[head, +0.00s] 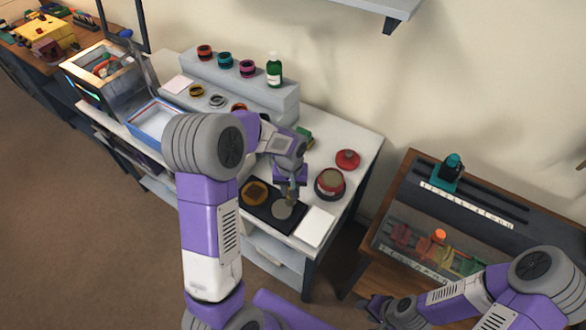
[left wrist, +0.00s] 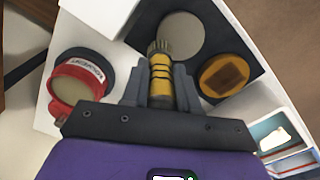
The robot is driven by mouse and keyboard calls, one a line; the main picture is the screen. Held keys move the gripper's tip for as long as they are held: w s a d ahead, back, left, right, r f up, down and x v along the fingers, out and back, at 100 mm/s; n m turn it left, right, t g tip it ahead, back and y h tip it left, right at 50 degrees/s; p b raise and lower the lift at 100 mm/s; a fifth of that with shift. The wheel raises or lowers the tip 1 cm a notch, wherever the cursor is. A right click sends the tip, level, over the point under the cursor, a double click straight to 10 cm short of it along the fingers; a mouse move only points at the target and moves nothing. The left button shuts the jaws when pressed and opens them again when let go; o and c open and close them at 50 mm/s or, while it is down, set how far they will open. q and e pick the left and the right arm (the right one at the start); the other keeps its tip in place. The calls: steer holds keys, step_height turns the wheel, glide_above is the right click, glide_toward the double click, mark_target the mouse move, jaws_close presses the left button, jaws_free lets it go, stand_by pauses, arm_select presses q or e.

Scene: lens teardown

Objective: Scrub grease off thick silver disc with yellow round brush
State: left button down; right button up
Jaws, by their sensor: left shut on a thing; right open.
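My left gripper (head: 292,186) is shut on the yellow round brush (left wrist: 161,80), whose grey bristle end points away from the fingers. The thick silver disc (head: 283,209) lies flat on the dark mat (head: 263,214); it also shows in the left wrist view (left wrist: 185,35). The brush end is over or at the disc's edge; I cannot tell whether it touches. Any grease on the disc is too faint to make out. My right gripper (head: 388,309) is open and empty, low at the right, away from the white bench.
An amber round piece (head: 255,194) shares the mat. A red-rimmed jar (head: 329,184), a red lid (head: 348,159) and a white square (head: 315,226) lie close by. A stepped stand (head: 262,98) with rings and a green bottle (head: 274,70) is behind. A blue-edged tray (head: 153,116) stands left.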

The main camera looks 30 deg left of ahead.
arm_select(q)
steer(key=shift+w+r+p, duration=0.2)
steer(key=shift+r+p, duration=0.1)
steer(key=shift+r, duration=0.85)
steer(key=shift+s+r+p, duration=0.35)
steer(key=shift+r+p, duration=0.25)
steer(key=shift+r, duration=0.2)
steer(key=shift+r+p, duration=1.6)
steer(key=shift+r, duration=0.5)
